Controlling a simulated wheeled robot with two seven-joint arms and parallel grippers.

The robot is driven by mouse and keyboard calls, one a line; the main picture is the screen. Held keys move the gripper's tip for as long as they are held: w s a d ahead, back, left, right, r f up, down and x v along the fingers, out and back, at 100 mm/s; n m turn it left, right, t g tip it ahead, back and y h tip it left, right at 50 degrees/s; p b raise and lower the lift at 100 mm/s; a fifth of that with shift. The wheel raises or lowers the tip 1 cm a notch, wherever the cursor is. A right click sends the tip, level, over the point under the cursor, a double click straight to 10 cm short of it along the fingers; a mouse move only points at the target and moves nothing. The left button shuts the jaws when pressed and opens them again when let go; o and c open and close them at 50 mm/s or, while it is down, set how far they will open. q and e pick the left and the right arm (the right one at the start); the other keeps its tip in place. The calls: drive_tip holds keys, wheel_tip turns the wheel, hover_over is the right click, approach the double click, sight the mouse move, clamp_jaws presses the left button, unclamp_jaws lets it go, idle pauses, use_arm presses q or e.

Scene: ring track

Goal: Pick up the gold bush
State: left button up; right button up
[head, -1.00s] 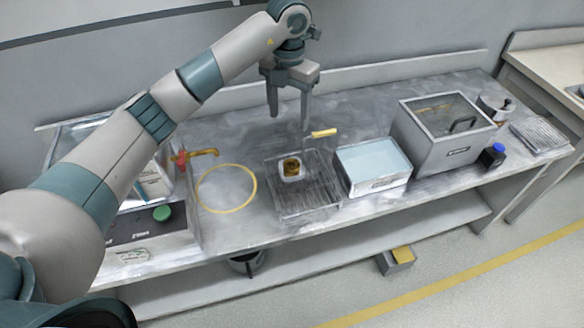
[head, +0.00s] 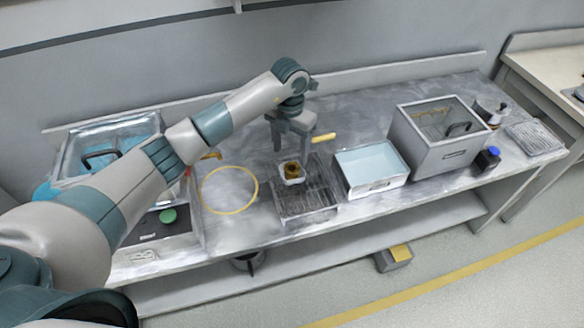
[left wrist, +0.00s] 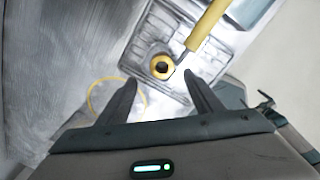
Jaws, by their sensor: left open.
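The gold bush (head: 292,170) is a short gold ring with a dark bore, sitting in a small white holder on the ribbed drain tray (head: 305,204). In the left wrist view the gold bush (left wrist: 162,66) lies just beyond and between my fingertips. My left gripper (head: 291,150) is open and empty, pointing down above and slightly behind the bush, apart from it as far as I can tell. The left gripper's two fingers (left wrist: 159,80) also show spread in the left wrist view. My right gripper is not in view.
A water-filled tub (head: 370,166) and a lidded grey box (head: 440,150) stand to the right. A yellow circle (head: 229,190) marks clear bench on the left.

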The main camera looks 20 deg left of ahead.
sight(292, 167)
use_arm(q)
drive_tip(key=shift+f, duration=0.55)
drive_tip(key=shift+d+f+p, duration=0.15)
drive_tip(key=shift+f+p, duration=0.2)
drive_tip(key=shift+p, duration=0.15)
wheel_tip(292, 167, down, 4)
drive_tip(key=shift+d+r+p, duration=0.1)
drive_tip(key=shift+p, duration=0.9)
drive_tip(key=shift+w+f, duration=0.1)
drive_tip(key=shift+f, duration=0.25)
drive_tip(key=shift+c, duration=0.3)
drive_tip(key=c, duration=1.4)
drive_tip(key=shift+r, duration=0.2)
